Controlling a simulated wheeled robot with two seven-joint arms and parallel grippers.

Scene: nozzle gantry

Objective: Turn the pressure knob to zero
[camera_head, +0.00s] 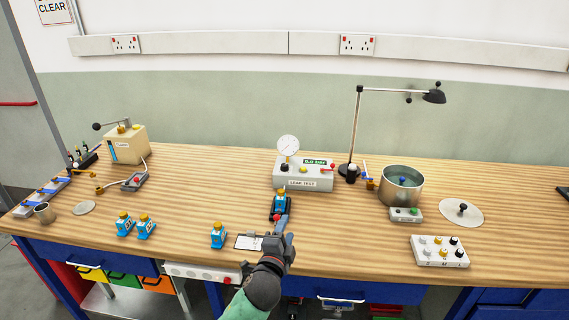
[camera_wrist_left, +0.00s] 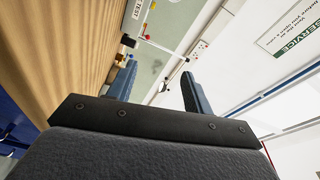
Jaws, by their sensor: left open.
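The leak test box (camera_head: 305,181) is a pale unit at the back middle of the bench. In the left wrist view, the black knob (camera_wrist_left: 128,41) shows beyond the open fingers (camera_wrist_left: 158,90). My right gripper is out of view.
A blue and yellow piece (camera_head: 281,206) in a dark holder stands between my gripper and the box. Similar pieces (camera_head: 218,235) stand to the left. A lamp (camera_head: 356,130) and metal pot (camera_head: 401,188) are right of the box. Bare bench lies left of the box.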

